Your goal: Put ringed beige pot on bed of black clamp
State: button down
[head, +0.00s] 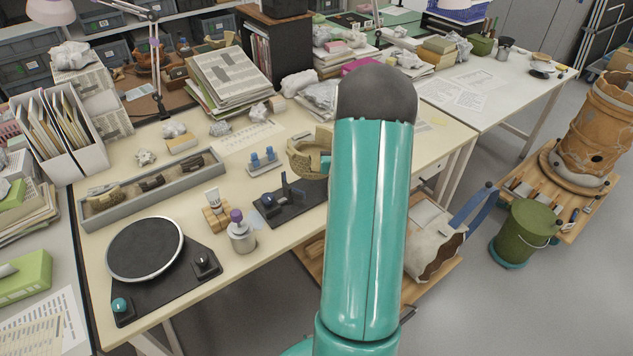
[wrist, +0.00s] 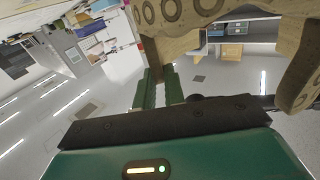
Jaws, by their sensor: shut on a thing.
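The ringed beige pot (head: 303,158) is a broken, curved piece held up just left of my teal arm in the head view, which hides part of it. In the wrist view the pot (wrist: 190,14) fills the top, with a row of ring marks on its surface. My gripper (wrist: 160,88) shows green fingers shut on the pot's lower part; the exact contact is hard to see.
Left of the clamp stand a purple-capped bottle (head: 241,236), a wooden block with a tube (head: 215,212) and a round black turntable (head: 145,248). A blue-topped small stand (head: 264,162) is behind the clamp. A grey tray of sherds (head: 150,188) lies further left.

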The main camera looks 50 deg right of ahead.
notch_tip(320, 180, down, 5)
jog(key=shift+a+r, duration=0.1)
jog(key=shift+s+a+f, duration=0.1)
jog(key=shift+f, duration=2.35)
jog(key=c, duration=1.9)
grip_release()
jog(key=shift+f, duration=0.2)
jog(key=o, duration=0.4)
